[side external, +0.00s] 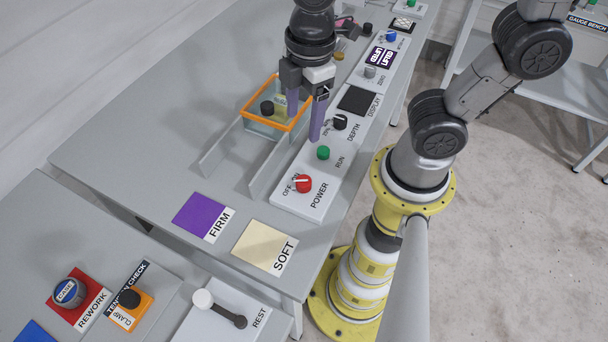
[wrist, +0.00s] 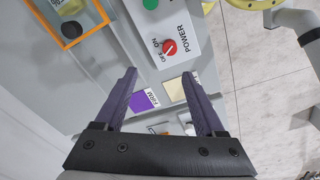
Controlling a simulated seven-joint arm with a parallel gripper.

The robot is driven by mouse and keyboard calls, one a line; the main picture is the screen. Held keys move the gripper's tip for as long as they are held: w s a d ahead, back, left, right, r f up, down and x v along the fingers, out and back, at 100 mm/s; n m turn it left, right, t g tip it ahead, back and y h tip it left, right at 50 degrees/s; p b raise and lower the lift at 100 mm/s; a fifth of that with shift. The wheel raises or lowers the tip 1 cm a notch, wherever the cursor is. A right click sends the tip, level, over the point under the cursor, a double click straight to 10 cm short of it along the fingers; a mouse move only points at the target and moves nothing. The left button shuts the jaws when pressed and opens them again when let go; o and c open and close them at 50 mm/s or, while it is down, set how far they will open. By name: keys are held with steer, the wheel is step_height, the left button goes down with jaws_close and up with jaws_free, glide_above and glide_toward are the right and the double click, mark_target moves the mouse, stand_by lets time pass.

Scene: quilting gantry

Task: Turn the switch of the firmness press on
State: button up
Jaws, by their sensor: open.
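The firmness press has a long light-grey control panel (side external: 325,182). Its red POWER switch (side external: 303,184) is a round knob with a white mark, beside the OFF and ON labels. In the wrist view, the red switch (wrist: 169,47) lies beyond the fingertips; I cannot tell surely which label its mark points to. My gripper (side external: 304,126) has two purple fingers pointing down, spread apart with nothing between them. It hangs above the press, near the DEPTH knob (side external: 340,122) and away from the red switch. The wrist view shows the open gripper (wrist: 160,72) too.
A green RUN button (side external: 323,152) sits close to the red switch. An orange-rimmed clear box (side external: 262,128) stands beside my fingers, with metal guide rails (side external: 268,168) nearby. Purple FIRM (side external: 198,214) and cream SOFT (side external: 262,246) pads lie flat at the table's near end.

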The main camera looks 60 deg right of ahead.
mark_target(304, 180)
steer(key=shift+n+g, duration=0.4)
steer(key=f, duration=0.5)
steer(key=a+f, duration=0.1)
steer(key=f, duration=0.9)
steer(key=shift+s+a+f, duration=0.25)
steer(key=shift+s, duration=0.15)
jaws_close()
